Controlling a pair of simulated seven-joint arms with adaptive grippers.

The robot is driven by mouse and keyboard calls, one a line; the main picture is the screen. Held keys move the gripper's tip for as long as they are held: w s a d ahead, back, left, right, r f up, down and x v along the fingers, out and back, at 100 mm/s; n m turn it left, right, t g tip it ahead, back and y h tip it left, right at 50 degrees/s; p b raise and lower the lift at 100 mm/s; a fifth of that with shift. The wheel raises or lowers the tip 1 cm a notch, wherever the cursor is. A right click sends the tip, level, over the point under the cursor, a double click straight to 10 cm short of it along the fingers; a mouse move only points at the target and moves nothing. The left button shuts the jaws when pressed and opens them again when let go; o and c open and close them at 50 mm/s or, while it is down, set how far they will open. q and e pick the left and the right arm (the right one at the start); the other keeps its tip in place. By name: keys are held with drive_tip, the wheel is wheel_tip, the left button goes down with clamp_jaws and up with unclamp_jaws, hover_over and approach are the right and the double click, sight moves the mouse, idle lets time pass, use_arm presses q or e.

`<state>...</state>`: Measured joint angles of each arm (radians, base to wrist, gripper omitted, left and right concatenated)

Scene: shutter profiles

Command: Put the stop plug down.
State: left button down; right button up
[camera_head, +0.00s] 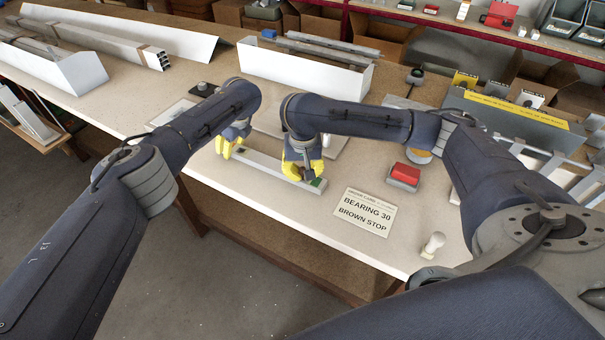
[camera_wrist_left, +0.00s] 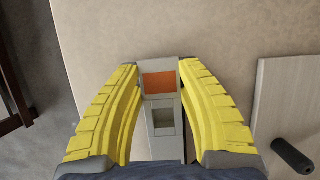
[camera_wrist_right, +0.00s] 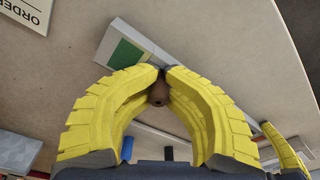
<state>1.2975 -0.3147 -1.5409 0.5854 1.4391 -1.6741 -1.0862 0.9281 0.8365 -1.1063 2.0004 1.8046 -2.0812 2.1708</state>
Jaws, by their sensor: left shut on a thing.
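A pale shutter profile (camera_head: 268,165) lies across the front of the bench, with a green square (camera_wrist_right: 127,54) at its right end and an orange square (camera_wrist_left: 159,85) at its left end. My left gripper (camera_wrist_left: 155,70) is shut on the orange-marked end, a finger on each side; its yellow fingers also show in the head view (camera_head: 231,141). My right gripper (camera_wrist_right: 163,72) has its fingertips close together around a small brown stop plug (camera_wrist_right: 158,95), beside the green-marked end. The plug is hidden in the head view, and I cannot tell whether it touches anything below.
An order card (camera_head: 364,212) reads "BEARING 30 BROWN STOP". A red-topped block (camera_head: 404,176) and a small pale knobbed piece (camera_head: 433,245) stand to the right. A white channel (camera_head: 300,77) with profiles lies behind. Bare bench surrounds the card.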

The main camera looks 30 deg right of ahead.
drive_tip(key=shift+o, duration=0.2)
drive_tip(key=shift+s+f, duration=0.2)
drive_tip(key=shift+f, duration=0.15)
use_arm(q)
drive_tip(key=shift+f, duration=0.1)
use_arm(e)
wheel_tip(320, 180, up, 13)
drive_tip(key=shift+s+a+r, duration=0.15)
drive_tip(key=shift+s+r, duration=0.05)
drive_tip(key=shift+s, duration=0.05)
idle(0.4)
idle(0.4)
use_arm(q)
drive_tip(key=c, duration=0.8)
unclamp_jaws()
drive_tip(key=shift+c, duration=0.2)
drive_tip(key=shift+d, duration=0.1)
drive_tip(key=shift+v, duration=3.55)
drive_tip(key=shift+w, duration=0.15)
